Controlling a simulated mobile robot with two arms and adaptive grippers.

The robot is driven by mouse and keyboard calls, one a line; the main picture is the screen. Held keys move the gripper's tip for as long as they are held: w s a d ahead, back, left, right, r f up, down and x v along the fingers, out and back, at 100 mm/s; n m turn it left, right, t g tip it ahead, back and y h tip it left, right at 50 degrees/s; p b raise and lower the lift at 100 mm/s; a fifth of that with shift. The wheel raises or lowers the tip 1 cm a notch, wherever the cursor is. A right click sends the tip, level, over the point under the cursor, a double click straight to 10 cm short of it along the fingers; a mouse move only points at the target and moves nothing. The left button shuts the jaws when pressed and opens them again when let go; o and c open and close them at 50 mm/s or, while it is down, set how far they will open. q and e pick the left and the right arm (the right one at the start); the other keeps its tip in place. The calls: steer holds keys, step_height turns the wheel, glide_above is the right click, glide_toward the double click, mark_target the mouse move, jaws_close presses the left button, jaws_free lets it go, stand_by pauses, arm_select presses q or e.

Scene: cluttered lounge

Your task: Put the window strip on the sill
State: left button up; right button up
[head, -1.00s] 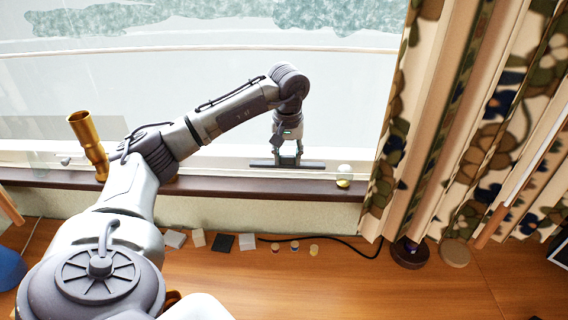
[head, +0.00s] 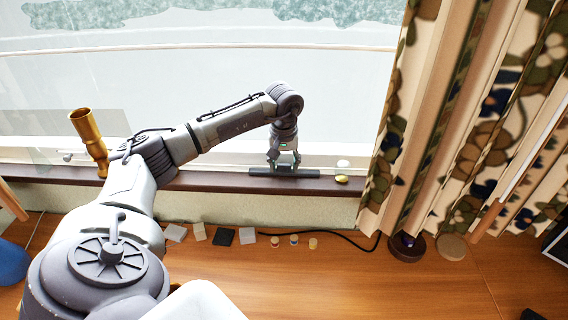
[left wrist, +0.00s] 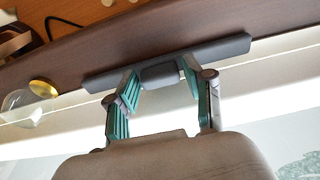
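The window strip (head: 308,173) is a long dark grey bar with a raised block at its middle. It lies along the dark brown sill (head: 220,182), near the window-side edge. In the left wrist view the strip (left wrist: 105,82) runs across the sill (left wrist: 110,38). My left gripper (head: 284,165) is over the strip's middle, pointing down. Part of the strip is hidden behind the fingertips. My right gripper is not in view.
A glass ball with a gold cap (head: 342,174) stands on the sill just right of the strip. A brass vase-like object (head: 90,140) is at the left. A patterned curtain (head: 450,130) hangs at the right. Small blocks (head: 222,237) and a black cable (head: 345,240) lie below.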

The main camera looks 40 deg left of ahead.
mark_target(284, 176)
arm_select(q)
steer(key=shift+o, duration=0.5)
steer(key=shift+r, duration=0.25)
step_height(284, 176, up, 7)
steer(key=b, duration=0.1)
steer(key=shift+s+d+b, duration=0.3)
steer(key=shift+s+d, duration=0.05)
steer(key=shift+s, duration=0.05)
